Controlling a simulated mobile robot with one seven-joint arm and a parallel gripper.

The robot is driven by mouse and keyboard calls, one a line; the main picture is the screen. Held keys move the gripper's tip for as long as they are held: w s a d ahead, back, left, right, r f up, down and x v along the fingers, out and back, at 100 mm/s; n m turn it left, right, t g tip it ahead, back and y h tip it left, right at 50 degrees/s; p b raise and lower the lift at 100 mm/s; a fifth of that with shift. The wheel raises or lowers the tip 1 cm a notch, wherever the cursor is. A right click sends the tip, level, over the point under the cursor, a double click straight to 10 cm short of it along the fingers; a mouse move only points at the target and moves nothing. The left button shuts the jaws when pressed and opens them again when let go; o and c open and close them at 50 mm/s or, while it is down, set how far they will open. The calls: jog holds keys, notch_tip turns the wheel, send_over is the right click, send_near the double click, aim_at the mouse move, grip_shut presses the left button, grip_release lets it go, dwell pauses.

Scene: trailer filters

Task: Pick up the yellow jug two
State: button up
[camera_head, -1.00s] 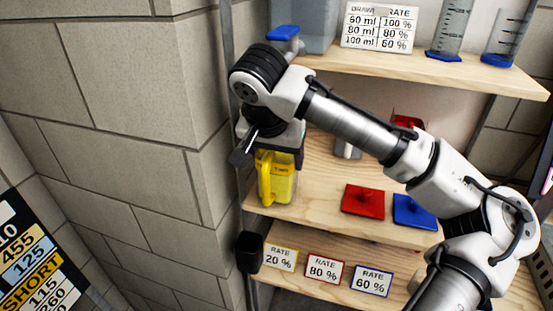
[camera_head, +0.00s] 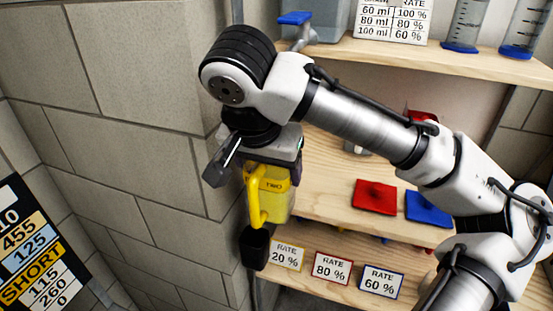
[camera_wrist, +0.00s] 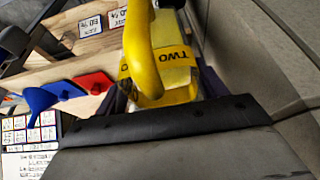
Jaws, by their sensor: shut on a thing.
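The yellow jug marked TWO (camera_head: 273,197) hangs under my gripper (camera_head: 272,160) in the head view, at the left end of the middle shelf. It looks roughly upright, with its yellow handle toward the camera. My gripper is shut on it near the top; the fingers themselves are mostly hidden by the wrist. In the wrist view, the jug (camera_wrist: 178,72) shows its TWO label and handle close beyond the dark edge of my gripper.
The wooden middle shelf (camera_head: 330,190) holds a red lid-like piece (camera_head: 375,197) and a blue one (camera_head: 428,207). Rate cards (camera_head: 331,268) stand on the shelf below. A black cup-like holder (camera_head: 254,247) is below the jug. A block wall (camera_head: 130,120) is close on the left.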

jog(key=b, duration=0.2)
send_over(253, 223)
jog(key=s, duration=0.2)
jog(key=shift+a, duration=0.3)
